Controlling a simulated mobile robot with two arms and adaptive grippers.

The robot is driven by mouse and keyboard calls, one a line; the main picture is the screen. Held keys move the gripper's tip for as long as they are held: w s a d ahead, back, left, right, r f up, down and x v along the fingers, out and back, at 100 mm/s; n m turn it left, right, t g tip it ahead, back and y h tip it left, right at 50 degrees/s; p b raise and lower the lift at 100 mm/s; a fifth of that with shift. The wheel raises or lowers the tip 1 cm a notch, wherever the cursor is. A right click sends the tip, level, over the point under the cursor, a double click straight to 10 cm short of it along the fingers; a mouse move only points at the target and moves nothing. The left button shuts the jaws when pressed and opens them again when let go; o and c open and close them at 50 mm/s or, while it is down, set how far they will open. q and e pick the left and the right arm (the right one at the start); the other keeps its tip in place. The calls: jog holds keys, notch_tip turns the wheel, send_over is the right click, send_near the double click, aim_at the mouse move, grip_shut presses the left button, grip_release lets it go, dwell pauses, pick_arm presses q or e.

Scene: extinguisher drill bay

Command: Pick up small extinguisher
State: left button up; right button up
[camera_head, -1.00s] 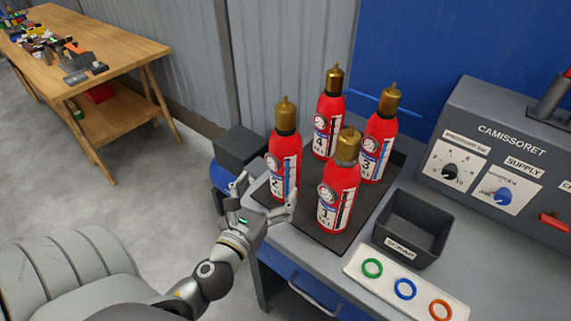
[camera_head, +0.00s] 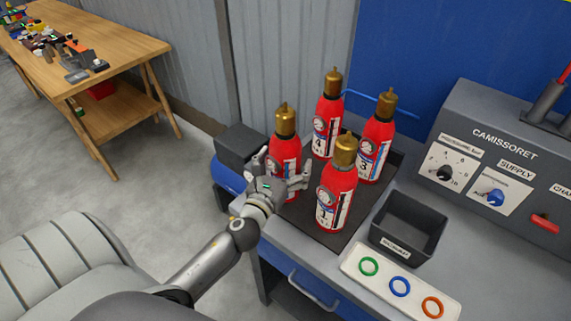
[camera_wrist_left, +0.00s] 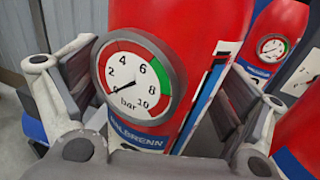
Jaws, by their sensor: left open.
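Several small red extinguishers with brass tops stand upright on a dark mat on the bench. They are the number 2 extinguisher (camera_head: 285,150), number 1 (camera_head: 337,190), number 4 (camera_head: 327,118) and number 3 (camera_head: 377,145). My left gripper (camera_head: 282,170) is open around number 2, one finger on each side of its body. Its hand hides the lower part of that extinguisher. In the left wrist view the red body and round bar gauge of this extinguisher (camera_wrist_left: 150,125) fill the space between the open fingers of the left gripper (camera_wrist_left: 160,90). Contact cannot be told. My right gripper is out of view.
Number 1 stands close to the right finger. A dark open bin (camera_head: 408,228) and a white tray (camera_head: 375,284) with green, blue and orange rings are to the right. A wooden table (camera_head: 105,50) is far left.

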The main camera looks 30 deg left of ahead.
pick_arm(q)
jog(key=c, duration=2)
jog(key=shift+w+r, duration=0.1)
jog(key=shift+r, duration=0.2)
grip_shut()
